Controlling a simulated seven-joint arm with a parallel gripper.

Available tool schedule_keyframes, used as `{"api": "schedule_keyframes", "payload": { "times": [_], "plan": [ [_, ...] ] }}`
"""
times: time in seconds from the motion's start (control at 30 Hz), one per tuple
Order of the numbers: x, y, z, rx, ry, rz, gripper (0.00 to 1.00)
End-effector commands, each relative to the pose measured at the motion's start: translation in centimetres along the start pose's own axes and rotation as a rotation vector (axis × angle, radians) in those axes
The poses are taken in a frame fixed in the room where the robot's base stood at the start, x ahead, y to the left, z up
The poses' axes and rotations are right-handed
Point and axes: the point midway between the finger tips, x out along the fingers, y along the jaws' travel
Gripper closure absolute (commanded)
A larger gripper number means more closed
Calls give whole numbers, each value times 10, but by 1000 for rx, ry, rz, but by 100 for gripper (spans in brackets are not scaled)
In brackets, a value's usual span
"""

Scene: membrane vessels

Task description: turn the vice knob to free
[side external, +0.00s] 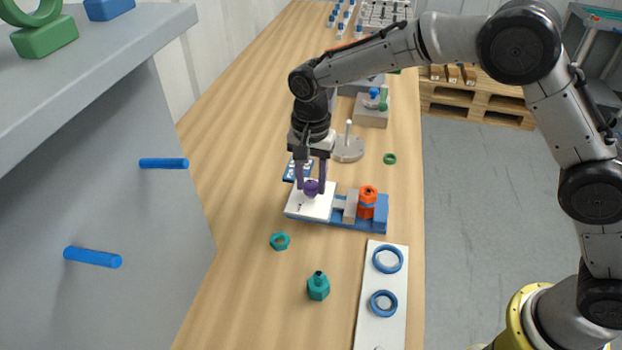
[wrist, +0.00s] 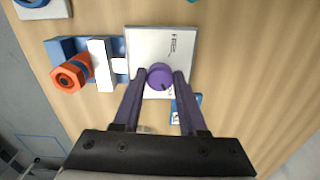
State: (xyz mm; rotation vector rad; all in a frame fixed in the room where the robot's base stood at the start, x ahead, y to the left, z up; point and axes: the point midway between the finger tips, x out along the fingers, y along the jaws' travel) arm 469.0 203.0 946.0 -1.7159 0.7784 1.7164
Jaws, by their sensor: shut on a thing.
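The purple vice knob (wrist: 160,76) sits on a white square plate (wrist: 150,42) with small dark markings. The plate is at one end of the blue vice base (side external: 348,224). My gripper (side external: 312,188) points straight down over the plate, its purple fingers shut on the knob from both sides. The wrist view also shows my gripper (wrist: 159,80) with the fingertips at the knob's sides. A grey jaw block (side external: 350,206) and an orange-red part (side external: 367,196) stand at the other end of the vice. The markings are too small to read.
A teal ring (side external: 280,241) and a teal bottle-like piece (side external: 318,286) stand in front of the vice. A white board (side external: 368,318) with blue rings lies at front right. A grey round base with a post (side external: 347,149) stands behind. A grey shelf block (side external: 110,150) rises at left.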

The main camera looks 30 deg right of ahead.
Motion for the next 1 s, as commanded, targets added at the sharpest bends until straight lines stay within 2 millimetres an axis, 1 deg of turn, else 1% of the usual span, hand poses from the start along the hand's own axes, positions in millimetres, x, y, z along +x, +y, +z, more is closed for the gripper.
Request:
{"api": "schedule_keyframes", "payload": {
  "times": [0.27, 0.43, 0.57, 1.0],
  "plan": [
    [-1, 0, 0, -42, 1, -1, 100],
    [-1, 0, 0, -132, 1, -2, 100],
    [-1, 0, 0, -234, 1, -2, 100],
    [-2, 0, -1, -650, 2, -2, 100]
  ]
}}
